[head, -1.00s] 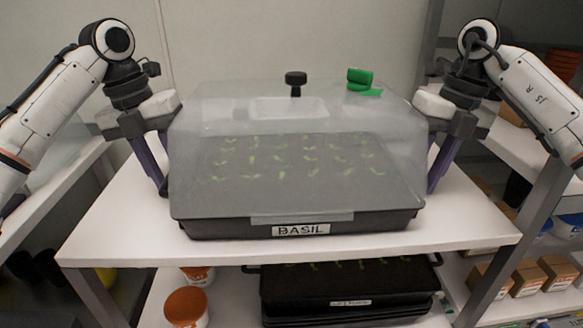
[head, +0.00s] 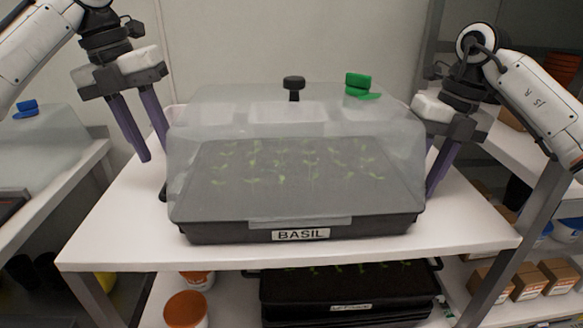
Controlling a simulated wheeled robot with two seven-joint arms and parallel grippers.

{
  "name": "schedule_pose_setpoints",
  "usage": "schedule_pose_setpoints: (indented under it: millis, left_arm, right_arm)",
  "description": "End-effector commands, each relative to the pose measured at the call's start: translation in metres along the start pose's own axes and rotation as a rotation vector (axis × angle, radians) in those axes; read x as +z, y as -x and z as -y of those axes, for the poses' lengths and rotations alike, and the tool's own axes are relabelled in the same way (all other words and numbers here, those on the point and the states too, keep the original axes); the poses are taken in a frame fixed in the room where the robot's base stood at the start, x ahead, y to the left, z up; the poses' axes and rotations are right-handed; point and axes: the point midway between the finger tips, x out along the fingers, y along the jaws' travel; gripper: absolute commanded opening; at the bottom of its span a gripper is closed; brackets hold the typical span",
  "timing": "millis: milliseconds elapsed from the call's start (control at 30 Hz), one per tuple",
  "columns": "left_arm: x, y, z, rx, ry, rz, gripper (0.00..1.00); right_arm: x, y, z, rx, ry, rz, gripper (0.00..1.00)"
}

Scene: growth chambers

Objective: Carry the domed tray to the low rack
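The domed tray is a black tray (head: 220,233) labelled BASIL under a clear, hazy dome (head: 290,180) with a black knob and a green vent cap. Rows of seedlings show through it. It sits level on a white shelf (head: 120,245). My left gripper (head: 152,148) is raised at the dome's left side, open and empty, its purple fingers apart from the tray. My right gripper (head: 437,185) is down at the tray's right side. Its fingertips are partly hidden by the dome, so its hold on the tray's edge cannot be told. I cannot tell which shelf is the low rack.
Below the white shelf are another black tray (head: 345,290) with seedlings and orange-lidded tubs (head: 187,308). A side shelf at left holds another dome (head: 45,150) with a blue cap. Shelving at right holds cardboard boxes (head: 528,280). The white shelf's left front corner is bare.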

Motion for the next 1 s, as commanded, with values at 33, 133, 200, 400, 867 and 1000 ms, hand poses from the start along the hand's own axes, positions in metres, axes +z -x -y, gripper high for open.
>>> schedule_pose_setpoints:
  millis: [33,133,200,400,867,1000]
  left_arm:
    - [0.000,0.002,0.000,0.000,0.001,0.001,0.29]
    - [0.000,0.003,-0.001,0.000,0.002,0.000,0.29]
    - [0.000,0.003,-0.001,0.000,0.001,0.000,0.29]
    - [0.000,0.003,-0.001,0.000,0.001,0.000,0.29]
    - [0.000,0.003,0.000,0.000,0.001,0.000,0.29]
    - [0.000,0.003,0.000,0.000,0.001,0.000,0.29]
  right_arm:
    - [0.000,0.001,0.000,0.000,0.000,0.000,0.29]
    - [0.000,0.009,0.000,0.000,0.000,0.001,0.29]
    - [0.001,0.020,-0.001,0.000,-0.001,0.003,0.29]
    - [0.001,0.064,0.000,-0.002,-0.003,0.004,0.29]
    - [0.000,0.119,0.000,0.000,-0.001,0.001,0.29]
    - [0.000,0.120,0.000,0.000,0.001,0.000,0.29]
